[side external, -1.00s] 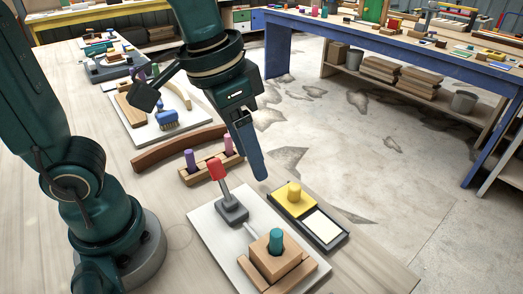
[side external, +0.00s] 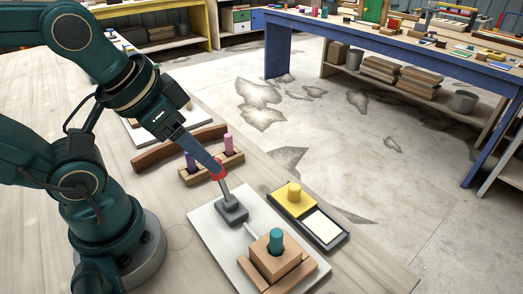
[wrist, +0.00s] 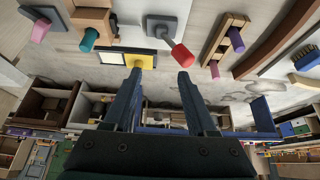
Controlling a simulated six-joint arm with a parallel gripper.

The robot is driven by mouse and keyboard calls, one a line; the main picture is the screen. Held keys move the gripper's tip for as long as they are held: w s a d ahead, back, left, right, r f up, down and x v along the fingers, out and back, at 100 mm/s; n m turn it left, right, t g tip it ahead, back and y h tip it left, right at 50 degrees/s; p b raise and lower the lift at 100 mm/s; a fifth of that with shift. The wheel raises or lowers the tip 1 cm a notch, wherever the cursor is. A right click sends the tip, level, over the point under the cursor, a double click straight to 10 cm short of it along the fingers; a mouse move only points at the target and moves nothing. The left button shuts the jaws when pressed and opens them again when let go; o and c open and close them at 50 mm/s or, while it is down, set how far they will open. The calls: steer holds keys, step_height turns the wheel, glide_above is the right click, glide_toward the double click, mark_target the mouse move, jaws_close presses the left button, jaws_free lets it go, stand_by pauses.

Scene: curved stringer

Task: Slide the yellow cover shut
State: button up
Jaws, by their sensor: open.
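The yellow cover (side external: 293,199) with its upright yellow knob lies over the far-left part of a dark rectangular tray (side external: 331,250) in the side external view. The near-right part of the tray is uncovered and shows a white panel (side external: 322,227). My gripper (side external: 217,173) is left of the cover and apart from it, its tip overlapping the red knob of a grey-based lever; contact cannot be told. In the wrist view, my gripper (wrist: 159,76) shows two spread fingers with nothing between them. The yellow cover (wrist: 141,62) appears just beyond the left fingertip.
The lever's red knob (wrist: 181,55) is close to the right fingertip in the wrist view. A wooden block with a teal peg (side external: 276,241) stands near the tray.

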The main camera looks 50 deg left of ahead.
steer(key=c, duration=0.5)
steer(key=shift+s+f+n, duration=0.1)
steer(key=shift+s+n, duration=0.15)
steer(key=shift+n, duration=0.15)
jaws_close()
steer(key=w+d+r+n+g+h, duration=0.1)
steer(key=w+r+n, duration=0.3)
steer(key=r+n, duration=0.15)
steer(key=n+g+h, duration=0.2)
steer(key=n+g, duration=0.2)
steer(key=n, duration=0.3)
glide_above(286, 186)
steer(key=a, duration=0.4)
steer(key=f, duration=0.1)
steer(key=shift+n+g+h, duration=0.6)
steer(key=shift+n+g, duration=0.25)
steer(key=shift+g, duration=0.05)
steer(key=f, duration=1)
steer(key=w+f, duration=0.1)
steer(key=f, duration=0.5)
steer(key=shift+d+f, duration=0.1)
steer(key=shift+s+d, duration=0.15)
steer(key=shift+d, duration=0.45)
steer(key=shift+s+d, duration=0.15)
steer(key=shift+d, duration=0.45)
steer(key=shift+s+d, duration=0.2)
steer(key=shift+d, duration=0.5)
